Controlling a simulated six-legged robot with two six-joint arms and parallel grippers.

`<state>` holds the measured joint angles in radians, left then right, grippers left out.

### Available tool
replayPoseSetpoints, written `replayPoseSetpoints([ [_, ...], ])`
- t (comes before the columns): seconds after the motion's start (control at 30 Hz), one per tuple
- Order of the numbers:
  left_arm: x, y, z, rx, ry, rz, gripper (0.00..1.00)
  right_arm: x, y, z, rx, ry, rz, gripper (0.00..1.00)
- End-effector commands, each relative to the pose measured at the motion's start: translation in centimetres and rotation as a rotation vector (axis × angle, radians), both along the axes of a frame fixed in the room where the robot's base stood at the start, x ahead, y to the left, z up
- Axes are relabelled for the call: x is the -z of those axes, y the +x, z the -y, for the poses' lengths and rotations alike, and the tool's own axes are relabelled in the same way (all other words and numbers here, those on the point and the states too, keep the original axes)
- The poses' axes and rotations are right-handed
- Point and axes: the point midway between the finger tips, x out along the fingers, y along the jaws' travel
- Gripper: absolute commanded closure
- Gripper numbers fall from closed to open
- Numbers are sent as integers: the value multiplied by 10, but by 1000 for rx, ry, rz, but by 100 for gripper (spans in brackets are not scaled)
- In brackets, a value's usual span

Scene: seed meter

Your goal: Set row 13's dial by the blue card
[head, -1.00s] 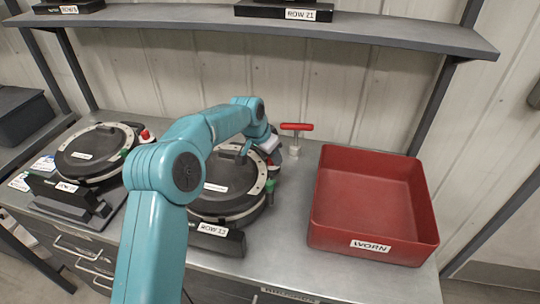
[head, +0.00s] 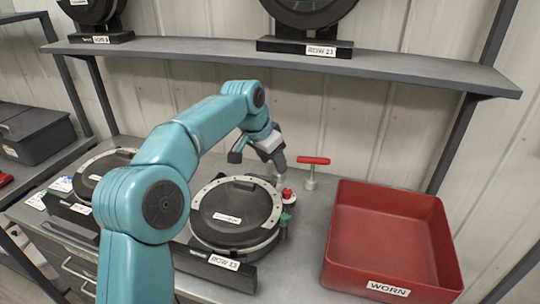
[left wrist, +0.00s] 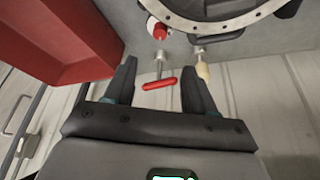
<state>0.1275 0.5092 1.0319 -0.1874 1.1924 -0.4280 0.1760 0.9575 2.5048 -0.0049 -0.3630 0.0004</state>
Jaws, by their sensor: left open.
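The row 13 meter (head: 236,212) is a round dark unit with a pale bolted rim, lying flat on the bench behind its ROW 13 label (head: 224,262). A red and white knob (head: 288,194) and a green part (head: 283,229) sit at its right side. The knob also shows in the left wrist view (left wrist: 157,29). My left gripper (head: 279,176) is open and empty, at the meter's far right edge near the knob. In the left wrist view its fingers (left wrist: 158,88) frame a red T-handle (left wrist: 160,84) standing beyond them.
A red WORN bin (head: 391,287) stands empty at right. The red T-handle (head: 313,161) stands upright behind the meter. Another meter (head: 108,165) is at left, partly behind my arm. A shelf (head: 300,57) with a ROW 21 unit (head: 305,47) crosses above.

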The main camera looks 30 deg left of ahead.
Motion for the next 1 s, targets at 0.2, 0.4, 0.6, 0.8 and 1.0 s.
replayPoseSetpoints([
  [0.2,-20,-8,-2,1,-1,0,45,-1,0,0,0,0,0,50],
  [0.4,-21,-8,-2,1,-1,0,45,-1,0,0,0,0,0,50],
  [0.6,-20,-11,-1,61,16,-7,45,-1,0,0,0,0,0,50],
  [0.8,-35,-5,-7,333,20,13,45,-5,0,0,0,0,0,50],
  [1.0,-8,6,-20,321,-2,-5,45,-4,0,0,0,0,0,50],
])
